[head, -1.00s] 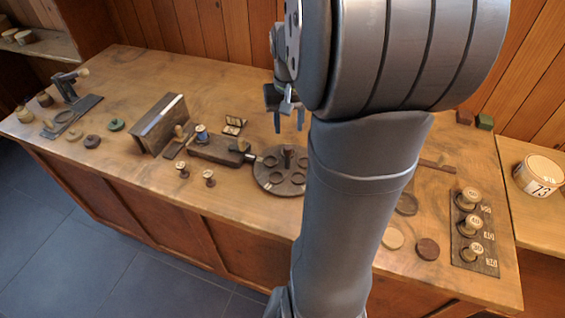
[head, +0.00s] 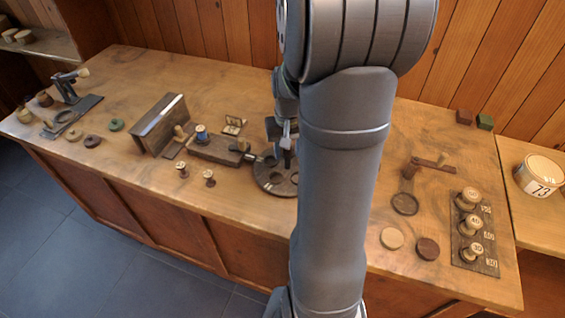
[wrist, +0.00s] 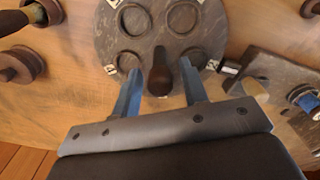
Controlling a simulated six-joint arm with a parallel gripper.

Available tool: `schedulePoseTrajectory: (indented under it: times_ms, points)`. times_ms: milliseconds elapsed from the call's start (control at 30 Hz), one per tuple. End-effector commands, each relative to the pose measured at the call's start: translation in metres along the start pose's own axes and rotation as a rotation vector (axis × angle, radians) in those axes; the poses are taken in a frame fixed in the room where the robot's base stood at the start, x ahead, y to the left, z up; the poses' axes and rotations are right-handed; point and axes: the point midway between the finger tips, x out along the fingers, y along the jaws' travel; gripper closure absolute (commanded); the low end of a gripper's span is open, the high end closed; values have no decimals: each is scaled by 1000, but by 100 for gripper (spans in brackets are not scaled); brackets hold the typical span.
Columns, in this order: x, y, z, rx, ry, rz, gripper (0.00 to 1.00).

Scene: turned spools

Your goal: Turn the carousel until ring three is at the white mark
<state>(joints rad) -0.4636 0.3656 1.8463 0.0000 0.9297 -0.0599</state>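The carousel is a round dark wooden disc with ring-shaped recesses and a central upright knob. In the head view it (head: 262,186) is partly hidden behind my arm. In the wrist view, the carousel (wrist: 157,42) has its knob (wrist: 160,75) between the fingers of my gripper (wrist: 160,88). The gripper is open, with a gap to the knob on each side. Small pale tags sit at the disc's rim; I cannot read their numbers. A white mark (wrist: 230,68) shows just off the disc's right edge in the wrist view. My gripper also shows at the carousel in the head view (head: 286,158).
A dark block with a blue spool (head: 202,133) stands left of the carousel. Two small spools (head: 182,170) stand in front of it. A slanted board (head: 158,125) is farther left. At right are a crank piece (head: 430,164), loose discs (head: 428,248) and a numbered spool rack (head: 474,255).

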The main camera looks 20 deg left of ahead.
Motion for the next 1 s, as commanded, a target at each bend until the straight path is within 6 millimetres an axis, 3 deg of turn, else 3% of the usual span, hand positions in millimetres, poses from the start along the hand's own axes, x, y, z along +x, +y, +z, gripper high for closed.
schedulePoseTrajectory:
  times_ms: [133, 300, 533, 1000]
  points:
    - [0, 0, 0, 0, 0, 0, 62]
    - [0, 0, 0, 0, 0, 0, 93]
    - [0, 0, 0, -71, 0, 0, 93]
    - [-1, 0, 0, -599, 1, 0, 93]
